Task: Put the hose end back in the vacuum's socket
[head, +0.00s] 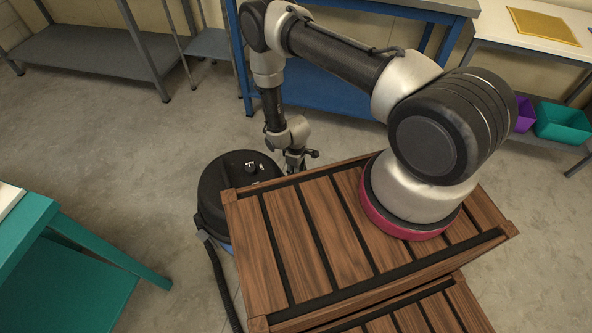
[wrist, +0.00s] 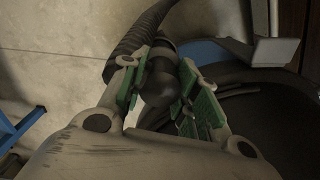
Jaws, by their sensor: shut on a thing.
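The vacuum (head: 222,190) is a round black canister with a blue lower band, on the floor left of the wooden slatted surface. In the wrist view its dark lid and blue band (wrist: 205,52) fill the right side. My gripper (head: 298,160) is low beside the vacuum's right side in the head view. In the wrist view my gripper (wrist: 160,88) has its green-padded fingers shut on the black hose end (wrist: 160,66). The ribbed hose (wrist: 136,40) runs up and away from it. I cannot make out the socket opening clearly.
The slatted wooden surface (head: 330,225) stands close to my gripper and the vacuum. A dark hose (head: 221,285) trails along the floor in front of the vacuum. A teal table (head: 60,260) is at left, a blue-framed bench (head: 330,70) behind. Floor left of the vacuum is clear.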

